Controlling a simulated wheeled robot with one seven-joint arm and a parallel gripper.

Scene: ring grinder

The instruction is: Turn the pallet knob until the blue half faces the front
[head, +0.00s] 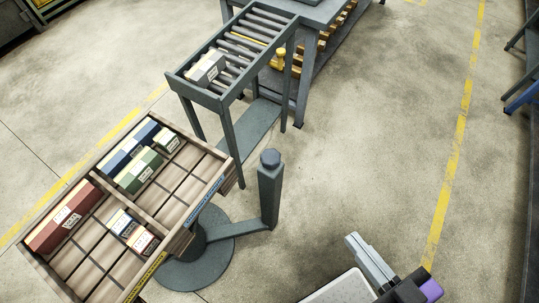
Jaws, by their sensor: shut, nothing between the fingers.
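The pallet (205,172) is a wooden tray on a round grey turntable base (195,272) at the lower left. The pallet sits turned at an angle. The knob (270,158) is a dark faceted cap on top of a grey post (269,198) right of the pallet, joined to the base by a low arm. My gripper (352,240) is at the lower right, shut and empty, apart from the knob.
Red (62,218), blue (130,147) and green (138,170) boxes, plus smaller ones, lie on the pallet. A roller conveyor (180,77) with a grey box (207,68) stands behind. Open floor lies right of the post.

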